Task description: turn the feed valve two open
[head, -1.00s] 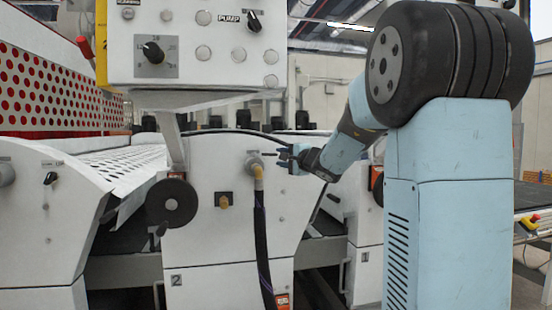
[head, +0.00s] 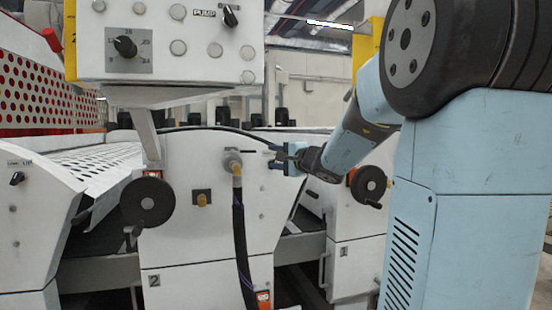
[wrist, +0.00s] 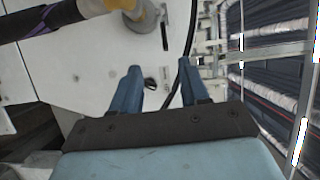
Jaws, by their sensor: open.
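The white coater unit marked 2 (head: 215,240) stands in the middle of the head view. My gripper (head: 280,160) is near its upper right face, right of the hose fitting (head: 233,162). In the wrist view my gripper (wrist: 159,68) is open, with two blue fingers apart and nothing held. A small black knob (wrist: 150,84) on the white face shows between the fingers, nearer the left one. It looks like the feed valve's knob, but I cannot read its label. Contact is not visible. In the head view I cannot make out this knob near my gripper.
A black hose (head: 241,240) hangs from the fitting. A black handwheel (head: 147,202) is at left and another (head: 369,185) at right. The control box (head: 170,40) hangs above. In the wrist view a black cable (wrist: 189,40) runs close to the right finger.

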